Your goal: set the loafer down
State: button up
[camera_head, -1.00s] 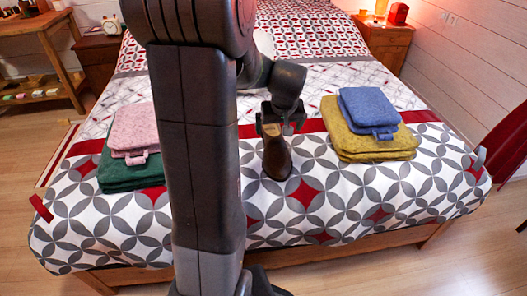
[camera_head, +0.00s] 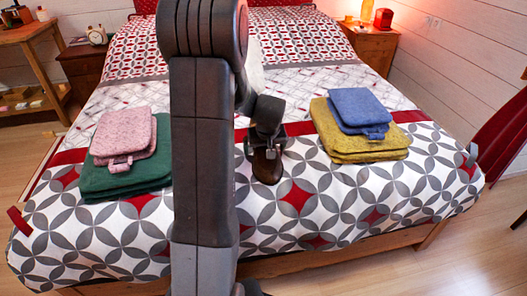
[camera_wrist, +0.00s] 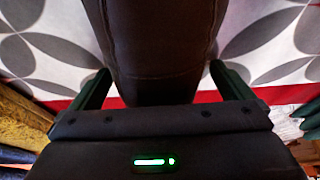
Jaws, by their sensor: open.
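The dark brown loafer (camera_head: 267,168) is on the patterned bedspread near the foot of the bed, between the two towel stacks. Its rear part is hidden by my gripper (camera_head: 265,141), which is over it. In the wrist view the loafer (camera_wrist: 162,45) stands between my two gripper fingers (camera_wrist: 160,72). The fingers are apart, one on each side, with a narrow gap showing beside the loafer. Its sole is hidden, so its contact with the bedspread cannot be seen.
A pink towel (camera_head: 122,137) lies on green towels (camera_head: 97,181) to the left. A blue towel (camera_head: 359,108) lies on yellow towels (camera_head: 340,148) to the right. The bedspread (camera_head: 345,205) in front of the loafer is clear.

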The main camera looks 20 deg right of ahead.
jog(key=shift+r, duration=0.15)
jog(key=c, duration=1.3)
